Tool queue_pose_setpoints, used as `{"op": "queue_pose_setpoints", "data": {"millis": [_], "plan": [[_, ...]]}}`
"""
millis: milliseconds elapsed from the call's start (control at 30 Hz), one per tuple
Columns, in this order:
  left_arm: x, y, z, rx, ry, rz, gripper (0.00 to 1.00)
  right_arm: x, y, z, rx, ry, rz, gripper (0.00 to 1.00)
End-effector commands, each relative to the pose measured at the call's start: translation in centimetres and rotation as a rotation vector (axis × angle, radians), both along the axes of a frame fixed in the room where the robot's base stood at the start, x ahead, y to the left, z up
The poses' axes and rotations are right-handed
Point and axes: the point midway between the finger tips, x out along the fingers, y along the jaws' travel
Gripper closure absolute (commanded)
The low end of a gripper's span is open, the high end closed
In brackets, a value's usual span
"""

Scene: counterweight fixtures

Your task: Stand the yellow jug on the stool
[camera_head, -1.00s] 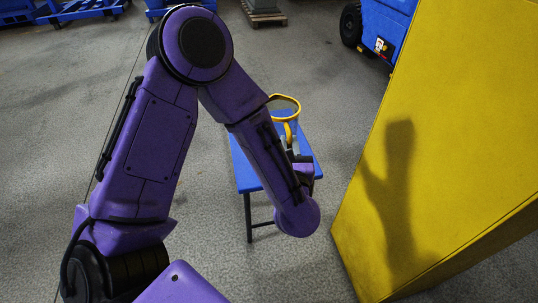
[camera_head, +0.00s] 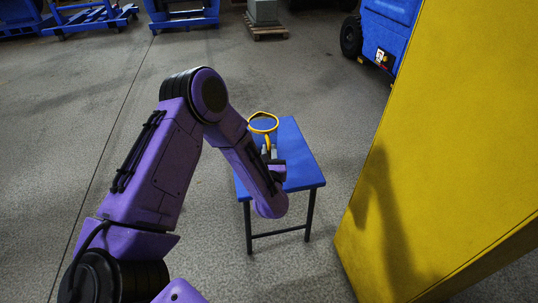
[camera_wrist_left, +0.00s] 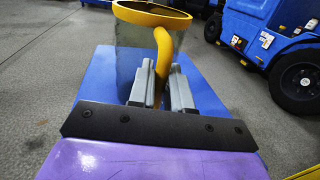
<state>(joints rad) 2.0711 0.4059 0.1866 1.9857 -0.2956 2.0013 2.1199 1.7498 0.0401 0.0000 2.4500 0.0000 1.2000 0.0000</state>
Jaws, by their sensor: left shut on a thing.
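The yellow jug has a yellow rim and handle and a see-through body. In the head view its rim (camera_head: 263,122) shows over the far left part of the blue stool (camera_head: 300,165). In the left wrist view the jug (camera_wrist_left: 130,55) looks upright, and the stool top (camera_wrist_left: 95,80) spreads below and around it. My left gripper (camera_head: 270,155) is shut on the jug's handle, with its grey fingers (camera_wrist_left: 166,88) on either side of it. The jug's base is hidden, so I cannot tell whether it touches the stool. My right gripper is not in view.
A big yellow block (camera_head: 445,150) stands close to the stool's right. A blue wheeled machine (camera_head: 390,35) is at the back right. Blue carts (camera_head: 90,18) and a grey weight on a pallet (camera_head: 265,15) are at the back. The grey floor left of the stool is clear.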

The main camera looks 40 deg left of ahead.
Motion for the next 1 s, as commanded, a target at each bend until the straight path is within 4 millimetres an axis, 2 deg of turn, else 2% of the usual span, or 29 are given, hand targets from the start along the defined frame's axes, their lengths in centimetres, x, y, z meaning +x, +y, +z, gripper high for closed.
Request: {"op": "queue_pose_setpoints", "data": {"millis": [300,333,400,667,733,867,1000], "plan": [[0.0,0.0,-0.4,0.0,-0.001,0.0,1.0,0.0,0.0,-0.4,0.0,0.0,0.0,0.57],[0.0,0.0,-0.3,0.0,-0.001,0.0,0.75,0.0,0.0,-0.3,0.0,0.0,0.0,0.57],[0.0,0.0,-0.2,0.0,-0.001,0.0,0.56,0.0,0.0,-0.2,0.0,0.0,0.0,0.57],[0.0,-0.1,-0.1,0.0,-0.001,0.0,0.56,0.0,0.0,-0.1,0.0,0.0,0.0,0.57],[0.0,-0.1,0.5,0.0,-0.002,-0.001,0.56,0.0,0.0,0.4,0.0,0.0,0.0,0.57],[-1.8,-1.6,0.2,0.0,0.003,-0.005,0.56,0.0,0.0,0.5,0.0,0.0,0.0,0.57],[-4.7,-3.9,0.2,0.001,0.002,-0.006,0.56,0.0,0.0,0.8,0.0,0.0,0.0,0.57]]}}
